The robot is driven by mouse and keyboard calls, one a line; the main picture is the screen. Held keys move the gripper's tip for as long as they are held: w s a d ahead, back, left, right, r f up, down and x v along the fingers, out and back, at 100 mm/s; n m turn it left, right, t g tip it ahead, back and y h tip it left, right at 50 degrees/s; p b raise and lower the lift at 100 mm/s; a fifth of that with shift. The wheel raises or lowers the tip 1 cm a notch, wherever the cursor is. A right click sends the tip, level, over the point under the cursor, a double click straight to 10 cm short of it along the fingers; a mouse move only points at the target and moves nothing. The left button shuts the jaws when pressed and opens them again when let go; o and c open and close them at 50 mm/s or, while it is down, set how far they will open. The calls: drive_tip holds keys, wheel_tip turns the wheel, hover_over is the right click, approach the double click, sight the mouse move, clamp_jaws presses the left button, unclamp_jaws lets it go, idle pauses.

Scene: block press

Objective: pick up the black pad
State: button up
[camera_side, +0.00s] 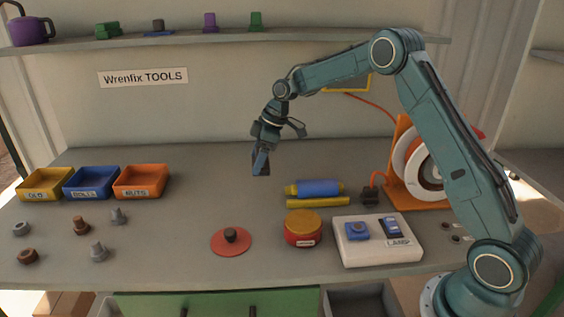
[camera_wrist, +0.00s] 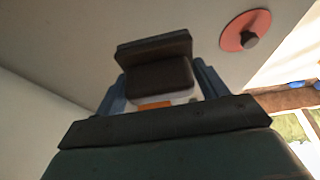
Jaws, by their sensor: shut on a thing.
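My gripper (camera_side: 261,163) hangs in the air above the middle of the bench, its fingers pointing down. It is shut on a dark block that looks like the black pad. In the wrist view the black pad (camera_wrist: 157,76) sits between the two blue fingers of my gripper (camera_wrist: 160,72). In the side view only a small dark patch shows between the fingers, so most of the pad is hidden there. The held pad is clear of the bench top.
A red disc (camera_side: 217,241) with a dark knob lies on the bench. Right of it stand a red-yellow round tin (camera_side: 303,230) and a white switch box (camera_side: 378,255). Yellow, blue and orange bins (camera_side: 141,181) stand left, with several bolts and nuts in front. The bench's back middle is clear.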

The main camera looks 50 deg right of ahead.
sight(257, 150)
wheel_tip(257, 150, up, 10)
drive_tip(key=shift+r, duration=0.2)
idle(0.5)
drive_tip(key=o, duration=0.4)
drive_tip(key=c, duration=0.3)
